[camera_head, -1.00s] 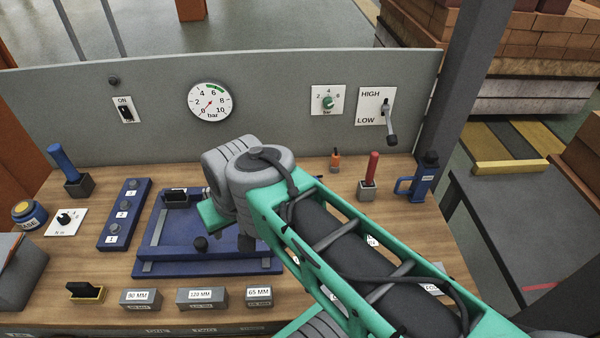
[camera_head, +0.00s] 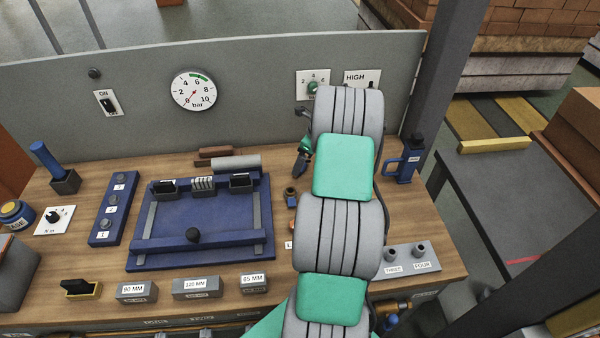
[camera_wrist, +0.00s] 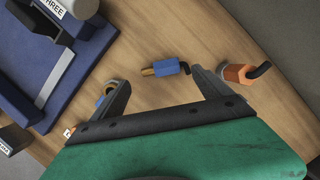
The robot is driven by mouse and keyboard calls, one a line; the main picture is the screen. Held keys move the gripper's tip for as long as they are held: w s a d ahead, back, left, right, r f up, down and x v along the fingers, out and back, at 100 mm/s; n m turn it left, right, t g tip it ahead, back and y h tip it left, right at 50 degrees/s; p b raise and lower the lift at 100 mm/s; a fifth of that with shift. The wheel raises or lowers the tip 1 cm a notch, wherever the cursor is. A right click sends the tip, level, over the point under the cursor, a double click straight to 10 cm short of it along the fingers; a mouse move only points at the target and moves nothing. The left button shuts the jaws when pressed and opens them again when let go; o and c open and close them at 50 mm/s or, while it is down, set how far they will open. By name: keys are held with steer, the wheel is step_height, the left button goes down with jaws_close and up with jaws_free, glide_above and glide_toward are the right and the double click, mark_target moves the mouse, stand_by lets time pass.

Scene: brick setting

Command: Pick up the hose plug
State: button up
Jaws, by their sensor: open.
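A blue piece with a brass tip and a short bent black tail (camera_wrist: 167,68), which looks like the hose plug, lies on the wooden bench top in the wrist view. My gripper (camera_wrist: 157,82) is open and empty, its two dark fingers apart on either side of the plug in the picture. I cannot tell the height left between them. In the head view my gripper (camera_head: 301,163) shows partly at the left of my arm, and the plug cannot be made out there.
A round brass-and-grey fitting (camera_wrist: 106,92) is near the left finger. A blue fixture (camera_head: 200,220) lies to the left. A grey block with holes (camera_head: 410,258) and a blue-handled tool (camera_head: 406,163) stand right.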

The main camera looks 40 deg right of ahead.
steer(key=b+x, duration=0.3)
steer(key=x, duration=0.1)
steer(key=shift+w+f+b, duration=0.25)
steer(key=shift+f+b, duration=0.1)
steer(key=shift+r, duration=0.2)
steer(key=c, duration=1.6)
